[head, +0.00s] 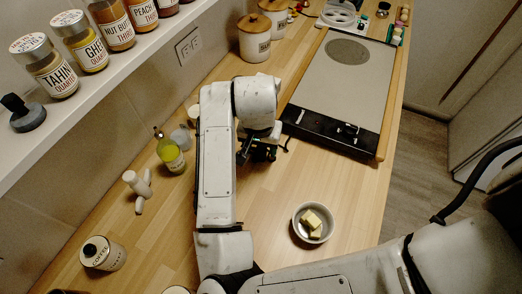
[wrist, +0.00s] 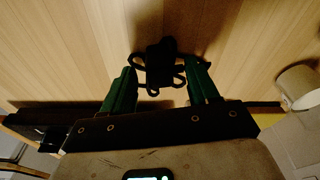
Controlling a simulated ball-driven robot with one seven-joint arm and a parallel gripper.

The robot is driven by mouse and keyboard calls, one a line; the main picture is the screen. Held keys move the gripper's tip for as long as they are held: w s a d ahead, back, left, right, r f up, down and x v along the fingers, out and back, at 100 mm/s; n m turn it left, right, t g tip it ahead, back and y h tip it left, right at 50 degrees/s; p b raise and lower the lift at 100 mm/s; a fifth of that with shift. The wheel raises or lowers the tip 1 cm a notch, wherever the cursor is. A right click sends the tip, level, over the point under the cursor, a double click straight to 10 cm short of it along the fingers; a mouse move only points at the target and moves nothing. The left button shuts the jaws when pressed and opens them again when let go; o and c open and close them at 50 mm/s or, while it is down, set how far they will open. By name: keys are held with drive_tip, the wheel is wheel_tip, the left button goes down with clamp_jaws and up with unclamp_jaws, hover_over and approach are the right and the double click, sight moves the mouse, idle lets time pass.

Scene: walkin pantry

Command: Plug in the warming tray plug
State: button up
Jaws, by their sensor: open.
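The warming tray (head: 345,95) lies on the counter at the upper right, with a pale top and a black control front. A double wall outlet (head: 188,46) is on the wall at the upper left. My gripper (head: 258,153) is low over the counter, left of the tray's front. In the wrist view my gripper (wrist: 162,78) has its green fingers apart. A dark plug-like piece with looped parts (wrist: 160,55) lies between and just beyond the fingertips. It is too dark to see its prongs or whether a finger touches it. In the head view my gripper mostly hides it.
A bowl of butter (head: 314,223) stands in front of the tray. A green-yellow bottle (head: 170,155), a white figure (head: 138,186) and a coffee jar (head: 102,253) stand left of my arm. Canisters (head: 254,38) stand by the wall. A shelf of jars (head: 118,50) overhangs the left.

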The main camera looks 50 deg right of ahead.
drive_tip(key=shift+c, duration=0.3)
clamp_jaws()
drive_tip(key=shift+r, duration=0.15)
